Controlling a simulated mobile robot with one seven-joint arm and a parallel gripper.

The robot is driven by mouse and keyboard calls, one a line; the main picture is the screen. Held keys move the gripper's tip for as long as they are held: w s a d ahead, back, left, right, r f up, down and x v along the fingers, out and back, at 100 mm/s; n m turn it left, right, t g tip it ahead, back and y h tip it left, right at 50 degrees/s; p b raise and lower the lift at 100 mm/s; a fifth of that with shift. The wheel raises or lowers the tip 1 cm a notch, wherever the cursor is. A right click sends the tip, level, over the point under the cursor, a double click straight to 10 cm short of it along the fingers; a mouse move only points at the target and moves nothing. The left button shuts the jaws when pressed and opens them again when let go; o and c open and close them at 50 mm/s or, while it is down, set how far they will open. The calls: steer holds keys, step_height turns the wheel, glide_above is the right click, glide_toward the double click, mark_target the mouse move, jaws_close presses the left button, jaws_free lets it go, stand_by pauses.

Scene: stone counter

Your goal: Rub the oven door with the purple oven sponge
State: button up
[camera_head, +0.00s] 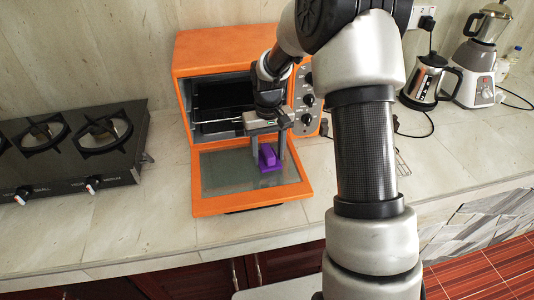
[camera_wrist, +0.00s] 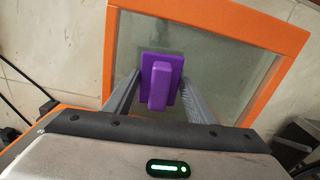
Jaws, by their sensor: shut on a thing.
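The orange oven (camera_head: 215,55) stands on the counter with its door (camera_head: 222,180) folded down flat in front of it. The door has an orange frame and a glass pane. The purple oven sponge (camera_head: 268,158) is over the right part of the glass, between the fingers of my gripper (camera_head: 268,157). In the wrist view the sponge (camera_wrist: 161,80) shows as a flat pad with a raised handle, with a finger of my gripper (camera_wrist: 158,98) on each side. My gripper is shut on it. I cannot tell whether the sponge touches the glass.
A black gas hob (camera_head: 75,150) is at the left. A kettle (camera_head: 425,82) and a blender (camera_head: 478,60) stand at the back right. A small wire rack (camera_head: 402,163) lies right of the oven, partly hidden by my arm. Counter to the left of the door is clear.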

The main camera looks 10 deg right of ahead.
steer(key=r, duration=0.1)
steer(key=r+p, duration=0.1)
steer(key=r, duration=0.1)
steer(key=shift+a, duration=0.3)
steer(key=shift+w+r+p, duration=0.1)
steer(key=shift+r+p, duration=1.3)
steer(key=shift+r, duration=0.75)
steer(key=shift+d, duration=0.15)
